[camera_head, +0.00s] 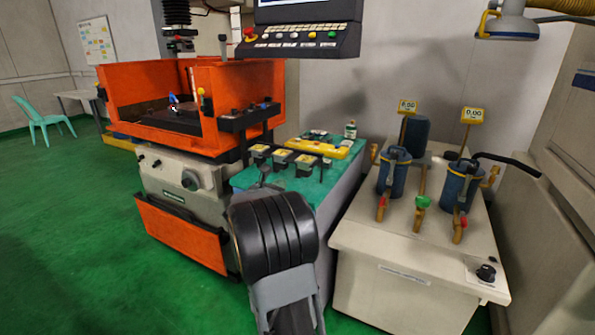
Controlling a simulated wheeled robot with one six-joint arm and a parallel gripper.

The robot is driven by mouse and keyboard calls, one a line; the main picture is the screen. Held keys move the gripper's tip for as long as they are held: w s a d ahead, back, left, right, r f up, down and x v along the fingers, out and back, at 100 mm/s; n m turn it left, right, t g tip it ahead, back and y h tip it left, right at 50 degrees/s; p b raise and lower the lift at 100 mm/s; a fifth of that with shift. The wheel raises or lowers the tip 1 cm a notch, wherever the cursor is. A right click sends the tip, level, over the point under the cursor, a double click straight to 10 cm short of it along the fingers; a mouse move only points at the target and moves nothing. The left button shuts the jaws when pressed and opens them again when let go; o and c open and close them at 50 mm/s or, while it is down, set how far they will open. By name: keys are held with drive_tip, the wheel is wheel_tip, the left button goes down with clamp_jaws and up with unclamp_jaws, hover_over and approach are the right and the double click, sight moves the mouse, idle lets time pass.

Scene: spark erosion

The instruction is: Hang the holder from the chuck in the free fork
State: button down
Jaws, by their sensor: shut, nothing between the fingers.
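The machine head with its chuck (180,40) hangs over the orange tank at the upper left. A small dark piece shows at the chuck, too small to tell as the holder.
The orange tank (110,95) has raised walls and a dark shelf (250,118) at its right corner. A pale cabinet (390,285) with blue filter canisters stands right. Green floor is free at left.

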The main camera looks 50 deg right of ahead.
sight(301, 169)
drive_tip(key=d, duration=0.3)
drive_tip(key=w+d+p, duration=0.1)
drive_tip(key=d, duration=0.3)
drive_tip(key=w+d, duration=0.1)
drive_tip(key=d, duration=0.2)
drive_tip(key=shift+d+p, duration=0.3)
drive_tip(key=shift+p, duration=0.05)
drive_tip(key=shift+f, duration=0.1)
drive_tip(key=shift+d+f+b, duration=0.2)
drive_tip(key=shift+d+b, duration=0.25)
drive_tip(key=shift+b, duration=0.65)
drive_tip(key=shift+w+d+b, duration=0.1)
drive_tip(key=shift+d+b, duration=0.15)
drive_tip(key=shift+b, duration=0.2)
drive_tip(key=shift+r, duration=0.35)
